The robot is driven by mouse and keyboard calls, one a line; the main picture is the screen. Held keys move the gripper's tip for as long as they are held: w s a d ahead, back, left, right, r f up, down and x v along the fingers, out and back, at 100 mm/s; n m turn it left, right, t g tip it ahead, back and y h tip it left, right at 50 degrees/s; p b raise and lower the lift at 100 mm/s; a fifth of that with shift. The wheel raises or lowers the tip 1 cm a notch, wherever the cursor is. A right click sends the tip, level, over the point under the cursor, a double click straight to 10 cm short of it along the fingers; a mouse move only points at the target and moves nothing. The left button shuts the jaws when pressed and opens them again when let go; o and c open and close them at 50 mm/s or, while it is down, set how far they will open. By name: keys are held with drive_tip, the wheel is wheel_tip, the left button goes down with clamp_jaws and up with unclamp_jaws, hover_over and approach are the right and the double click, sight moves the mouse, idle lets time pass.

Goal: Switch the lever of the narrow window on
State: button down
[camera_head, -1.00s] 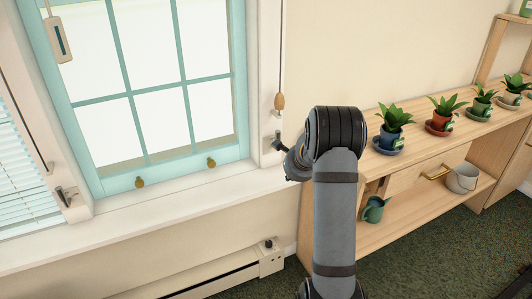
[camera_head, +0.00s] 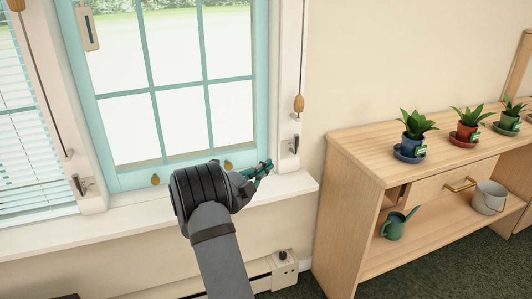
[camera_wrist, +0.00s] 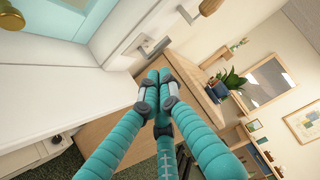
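A teal-framed window (camera_head: 162,88) stands in the middle of the head view, and part of another window with blinds (camera_head: 28,140) shows at the left edge. A small metal lever (camera_head: 293,146) sits on the white trim right of the middle window. A second lever (camera_head: 80,186) sits on the trim between the windows. My gripper (camera_head: 268,166) has teal fingers, just left of and below the right lever. In the wrist view the fingertips (camera_wrist: 159,75) are together and empty, and a metal lever (camera_wrist: 152,46) shows just beyond them, apart from them.
The white sill (camera_head: 125,215) runs under the windows. A pull cord with a wooden knob (camera_head: 299,104) hangs above the right lever. A wooden shelf (camera_head: 350,160) with several potted plants, a green watering can (camera_head: 396,226) and a pale bucket (camera_head: 488,198) stands at right.

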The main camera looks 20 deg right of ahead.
sight(295, 144)
drive_tip(key=shift+a, duration=0.1)
idle(0.3)
drive_tip(key=p+x, duration=0.1)
drive_tip(key=x, duration=1.3)
drive_tip(key=shift+p, duration=0.35)
drive_tip(key=shift+r, duration=0.15)
